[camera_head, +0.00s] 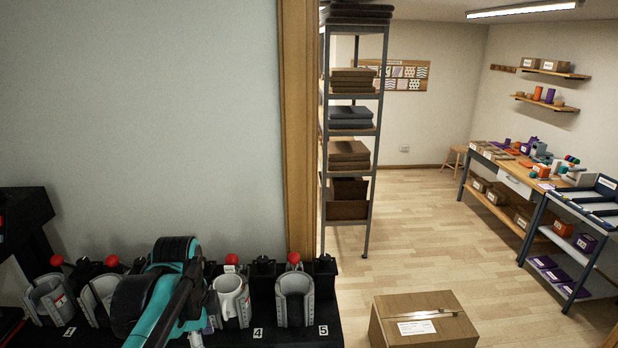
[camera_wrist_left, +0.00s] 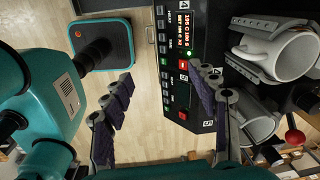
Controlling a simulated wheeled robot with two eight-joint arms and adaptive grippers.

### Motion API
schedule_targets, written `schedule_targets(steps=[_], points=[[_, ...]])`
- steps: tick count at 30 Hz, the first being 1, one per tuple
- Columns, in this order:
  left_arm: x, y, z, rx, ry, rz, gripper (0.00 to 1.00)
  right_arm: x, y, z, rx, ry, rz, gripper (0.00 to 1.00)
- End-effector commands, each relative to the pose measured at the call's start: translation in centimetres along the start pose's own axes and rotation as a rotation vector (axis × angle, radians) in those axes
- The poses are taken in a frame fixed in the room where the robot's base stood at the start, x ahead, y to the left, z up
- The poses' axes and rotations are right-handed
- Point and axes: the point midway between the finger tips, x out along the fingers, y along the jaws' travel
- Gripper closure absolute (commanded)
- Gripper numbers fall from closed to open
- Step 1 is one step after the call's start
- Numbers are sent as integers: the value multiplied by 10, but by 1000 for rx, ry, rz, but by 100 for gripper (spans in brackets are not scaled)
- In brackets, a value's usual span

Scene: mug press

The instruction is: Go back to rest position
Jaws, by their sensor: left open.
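My left arm (camera_head: 165,300) reaches across the row of mug presses in the head view and hides part of the row's middle. My left gripper (camera_wrist_left: 160,112) is open, with nothing between its fingers in the left wrist view. A white mug (camera_head: 231,297) sits in the press beside label 4; a white mug also shows inside a grey clamp in the left wrist view (camera_wrist_left: 280,52). The press beside label 5 (camera_head: 294,300) looks empty. The press beside label 1 (camera_head: 48,300) is at the far left. My right gripper is not in view.
A control panel (camera_wrist_left: 186,70) with a lit red display and buttons lies near my left gripper's fingers. Red-knobbed levers (camera_head: 293,258) stand behind the presses. A cardboard box (camera_head: 422,320) stands at the right. A shelf rack (camera_head: 350,130) and work tables (camera_head: 520,170) are farther off.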

Motion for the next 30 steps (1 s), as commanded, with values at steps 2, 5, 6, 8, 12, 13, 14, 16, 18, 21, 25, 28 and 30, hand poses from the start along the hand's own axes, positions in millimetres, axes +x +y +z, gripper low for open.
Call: schedule_targets(steps=[2,5,6,8,12,13,14,16,18,21,25,28,30], points=[[14,6,-1,-43,3,-17,41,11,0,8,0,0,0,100],[31,14,-2,-119,9,-47,41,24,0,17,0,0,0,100],[38,17,-3,-154,13,-61,41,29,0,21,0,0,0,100],[50,23,-4,-211,20,-82,41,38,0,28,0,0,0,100],[87,39,-6,-375,50,-143,41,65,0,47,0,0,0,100],[97,44,-7,-417,59,-157,41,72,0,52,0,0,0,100],[108,49,-7,-466,71,-175,41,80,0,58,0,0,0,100],[140,62,-9,-592,108,-217,41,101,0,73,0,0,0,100],[172,75,-11,-732,155,-259,41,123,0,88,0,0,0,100],[216,92,-13,-923,236,-309,41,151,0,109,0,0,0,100],[262,109,-15,-1132,340,-348,41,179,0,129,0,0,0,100],[285,117,-16,-1245,405,-362,41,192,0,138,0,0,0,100],[294,120,-17,-1296,436,-366,41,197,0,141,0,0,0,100]])
